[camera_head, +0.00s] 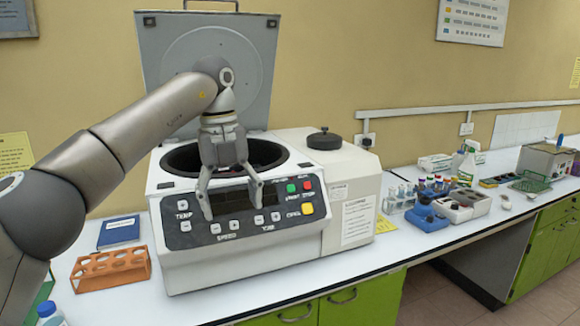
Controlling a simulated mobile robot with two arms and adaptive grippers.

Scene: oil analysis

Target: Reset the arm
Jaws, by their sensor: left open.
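My left arm comes in from the left edge and reaches over the front of a white centrifuge-like machine (240,262). My left gripper (232,203) points downward with its fingers spread and nothing between them. It shows in front of the machine's control panel (285,215) and the near rim of its round dark opening. The machine's grey lid (260,40) stands raised at the back. The arm and gripper hide part of the opening and of the panel. Whether the fingers touch the machine I cannot tell. My right gripper is not in view.
An orange rack (110,270) and a blue box (118,232) stand left of the machine. Tube racks, a blue device (427,215) and a spray bottle (467,163) stand on the right. The counter's front strip is clear.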

